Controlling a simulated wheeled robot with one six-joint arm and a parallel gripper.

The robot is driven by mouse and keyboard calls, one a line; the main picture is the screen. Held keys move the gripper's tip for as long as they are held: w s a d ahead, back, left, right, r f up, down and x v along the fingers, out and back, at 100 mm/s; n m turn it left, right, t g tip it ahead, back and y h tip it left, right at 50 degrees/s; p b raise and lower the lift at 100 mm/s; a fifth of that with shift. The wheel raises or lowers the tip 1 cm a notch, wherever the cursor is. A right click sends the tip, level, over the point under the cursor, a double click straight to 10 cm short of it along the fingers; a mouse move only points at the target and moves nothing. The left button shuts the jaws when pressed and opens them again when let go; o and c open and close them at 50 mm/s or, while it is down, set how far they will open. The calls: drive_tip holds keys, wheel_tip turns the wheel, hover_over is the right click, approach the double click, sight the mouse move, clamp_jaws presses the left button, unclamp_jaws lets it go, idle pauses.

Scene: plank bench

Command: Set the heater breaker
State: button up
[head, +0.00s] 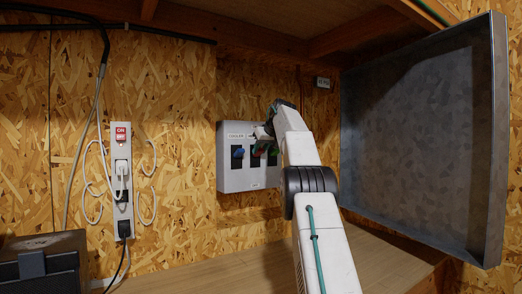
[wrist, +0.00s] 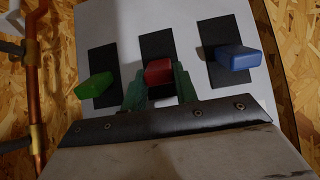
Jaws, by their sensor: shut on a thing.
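A pale grey breaker box (head: 232,178) is fixed to the chipboard wall in the head view. It has a blue switch (head: 238,152), a red switch (head: 258,148) and a green switch (head: 273,150), each on a black plate. In the wrist view the order is reversed: green (wrist: 95,86) left, red (wrist: 158,72) middle, blue (wrist: 238,57) right. My gripper (wrist: 159,80) has a greenish finger on either side of the red switch and is shut on it. My arm hides the right part of the box in the head view. The lettering on the box is too small to read surely.
A large grey metal panel (head: 420,150) stands out at the right of the box. A power strip (head: 122,185) with plugs and cables hangs at the left. A black case (head: 45,262) is at lower left. A copper pipe (wrist: 31,90) runs beside the box. A wooden shelf is above.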

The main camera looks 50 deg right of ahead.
drive_tip(key=o, duration=1)
drive_tip(key=shift+r, duration=0.1)
drive_tip(key=v, duration=0.7)
drive_tip(key=shift+s+r, duration=0.25)
